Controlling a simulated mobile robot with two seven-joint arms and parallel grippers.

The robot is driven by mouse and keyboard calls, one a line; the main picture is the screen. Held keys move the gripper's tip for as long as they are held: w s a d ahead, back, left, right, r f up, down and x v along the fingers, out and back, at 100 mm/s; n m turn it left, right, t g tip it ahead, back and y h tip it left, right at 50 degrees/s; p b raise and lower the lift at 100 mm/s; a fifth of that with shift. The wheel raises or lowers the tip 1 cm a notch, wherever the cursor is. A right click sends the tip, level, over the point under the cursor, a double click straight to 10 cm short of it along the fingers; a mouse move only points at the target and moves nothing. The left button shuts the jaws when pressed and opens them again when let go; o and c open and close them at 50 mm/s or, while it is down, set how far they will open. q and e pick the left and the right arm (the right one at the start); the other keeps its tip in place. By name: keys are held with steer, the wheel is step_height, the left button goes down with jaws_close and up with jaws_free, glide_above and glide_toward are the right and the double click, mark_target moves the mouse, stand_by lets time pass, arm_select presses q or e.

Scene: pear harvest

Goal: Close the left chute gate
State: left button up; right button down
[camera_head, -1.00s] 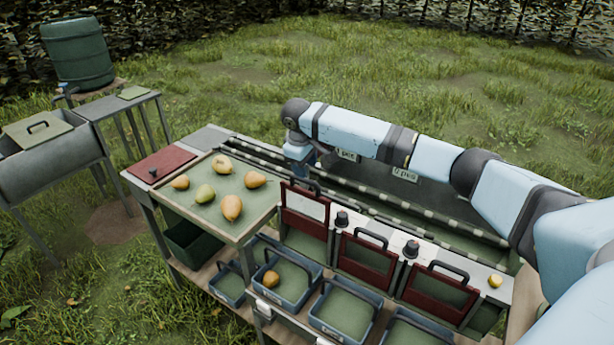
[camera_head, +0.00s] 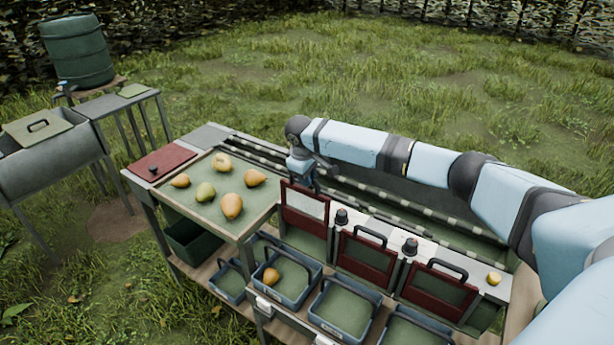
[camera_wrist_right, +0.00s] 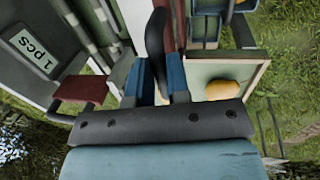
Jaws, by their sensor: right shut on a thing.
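The left chute gate (camera_head: 306,206) is a red frame with a pale upper panel. It stands raised above the rail, higher than the two gates to its right, with an opening beneath it. My right gripper (camera_head: 308,180) is at its top edge in the head view. In the right wrist view my right gripper (camera_wrist_right: 159,82) has its blue fingers either side of the dark gate handle (camera_wrist_right: 155,38), shut on it. The handle is mostly hidden in the head view. My left gripper is not in view.
The middle gate (camera_head: 366,256) and right gate (camera_head: 438,290) sit lower, with black handles. Dark knobs stand between the gates. A sorting tray (camera_head: 172,200) with several pears lies to the left. Blue crates (camera_head: 345,308) stand below; one holds a pear.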

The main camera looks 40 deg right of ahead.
mark_target(307, 205)
step_height(307, 205, down, 9)
steer(key=shift+f+b, duration=0.1)
steer(key=shift+b, duration=0.45)
steer(key=shift+f, duration=0.35)
steer(key=shift+s+a, duration=0.1)
steer(key=c, duration=1.2)
jaws_free()
steer(key=shift+f, duration=0.1)
steer(key=shift+o, duration=0.5)
